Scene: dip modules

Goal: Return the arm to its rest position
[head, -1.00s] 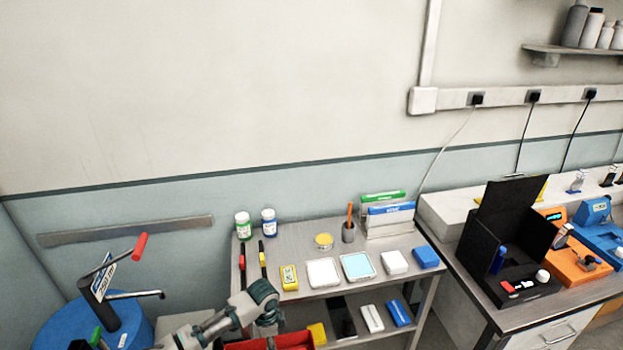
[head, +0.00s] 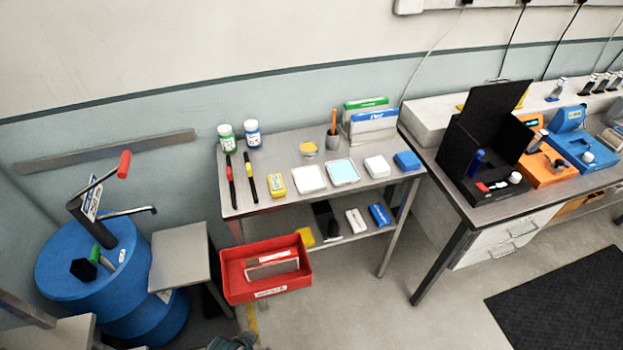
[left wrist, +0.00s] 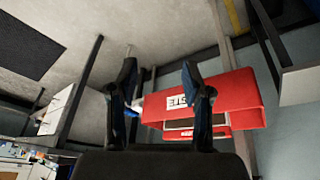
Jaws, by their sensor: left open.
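My left gripper (left wrist: 158,67) is open in the left wrist view, with two dark fingers spread apart and nothing between them. Beyond the fingers the red bin (left wrist: 236,92) appears, with a white label on its wall. In the head view only a small greenish piece of my arm shows at the bottom edge, below the red bin (head: 268,291); the gripper itself is out of that picture. My right gripper is in neither view.
A metal shelf table (head: 285,205) carries bottles, markers and small boxes. A blue drum (head: 75,262) and grey stool (head: 180,256) stand at left. A workbench (head: 480,212) with a black box stands at right. Floor between is clear.

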